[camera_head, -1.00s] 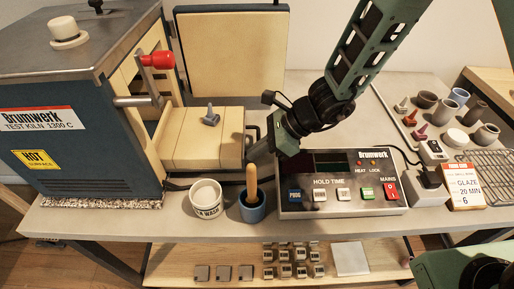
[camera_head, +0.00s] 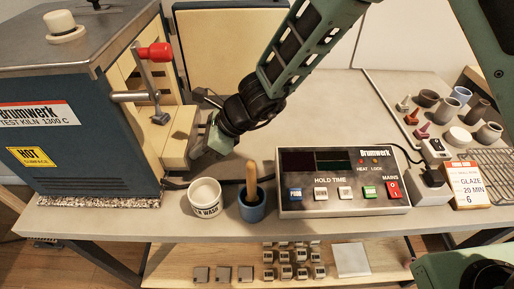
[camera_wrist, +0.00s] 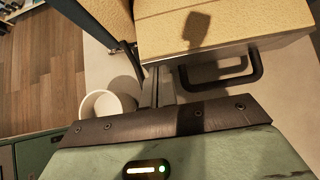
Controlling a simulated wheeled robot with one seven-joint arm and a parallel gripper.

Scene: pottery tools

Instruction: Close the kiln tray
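The kiln tray (camera_head: 177,150) is a cream brick slab that sticks out a short way from the open front of the blue kiln (camera_head: 75,125). A small grey-blue piece (camera_head: 160,117) stands on it near the opening. In the wrist view, the tray's front part (camera_wrist: 225,22) and its dark bar handle (camera_wrist: 228,82) show. My gripper (camera_head: 203,147) is at the tray's outer end; its fingers (camera_wrist: 163,88) look shut together, left of the handle and with nothing between them. Whether the fingertips touch the tray front is hard to tell.
The kiln door (camera_head: 232,50) stands open behind my arm. A white wash cup (camera_head: 205,198) and a blue pot (camera_head: 252,208) with a wooden handle stand in front of the tray. A control box (camera_head: 340,185) is to the right. Small pottery pieces stand at the far right.

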